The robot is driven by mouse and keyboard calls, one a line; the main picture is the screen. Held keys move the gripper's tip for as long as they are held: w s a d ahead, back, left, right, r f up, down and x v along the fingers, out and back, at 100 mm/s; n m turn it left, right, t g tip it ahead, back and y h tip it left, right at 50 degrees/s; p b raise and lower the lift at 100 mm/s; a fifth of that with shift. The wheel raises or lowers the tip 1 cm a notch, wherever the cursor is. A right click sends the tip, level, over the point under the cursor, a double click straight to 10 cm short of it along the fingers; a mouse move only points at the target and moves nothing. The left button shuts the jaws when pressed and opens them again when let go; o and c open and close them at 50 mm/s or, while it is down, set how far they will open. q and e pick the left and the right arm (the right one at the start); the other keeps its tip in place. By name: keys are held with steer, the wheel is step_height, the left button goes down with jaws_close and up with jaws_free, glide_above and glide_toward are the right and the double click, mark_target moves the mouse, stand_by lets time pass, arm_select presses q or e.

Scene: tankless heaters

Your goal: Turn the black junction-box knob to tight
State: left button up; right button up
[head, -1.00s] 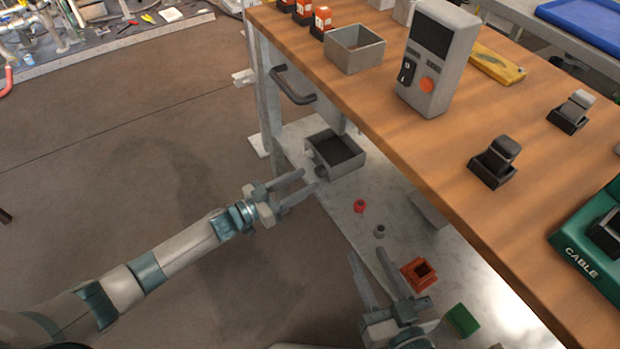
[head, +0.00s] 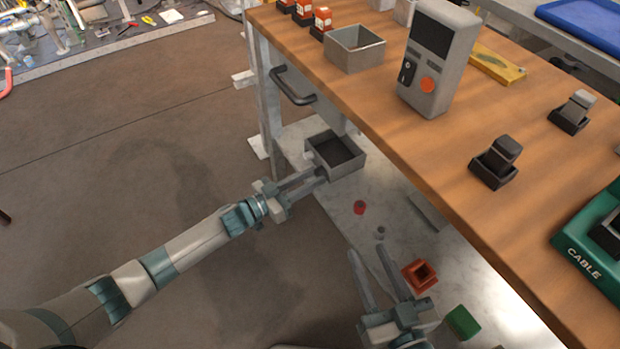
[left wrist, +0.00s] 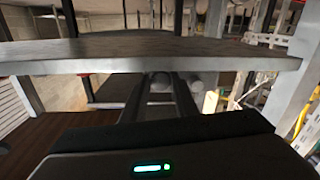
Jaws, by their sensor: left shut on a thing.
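The junction box (head: 359,163) is a grey open-topped box with a dark inside, low beside the wooden bench. My left gripper (head: 319,176) reaches its near left side and is shut on the black knob there. The fingers mostly hide the knob, so I cannot read its turn position. In the left wrist view the two dark fingers (left wrist: 160,88) run forward with a rounded grey shape between them, under a wide grey slab. My right gripper (head: 367,250) is open and empty, lower in the head view, left of an orange-red square piece (head: 420,275).
The wooden bench (head: 440,165) overhangs on the right, with a grey switch device (head: 438,60) on it. A handle (head: 293,88) juts from its side. A red knob (head: 359,207), a small grey knob (head: 380,230) and a green block (head: 462,321) are lower down.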

arm_select(q)
steer(key=m, duration=0.2)
steer(key=shift+m, duration=1.1)
steer(key=o, duration=1.1)
steer(key=shift+c, duration=0.2)
steer(key=shift+a, duration=0.1)
arm_select(e)
steer(key=shift+f, duration=0.1)
arm_select(q)
steer(key=p+v, duration=0.1)
steer(key=v, duration=1.6)
steer(key=shift+a+f, duration=0.15)
arm_select(e)
steer(key=f+g, duration=0.1)
steer(key=d+f+g, duration=0.1)
steer(key=f, duration=0.1)
steer(key=s+f+g+h, duration=0.1)
steer(key=f, duration=0.1)
steer(key=shift+s+d+f, duration=0.1)
steer(key=shift+d, duration=0.15)
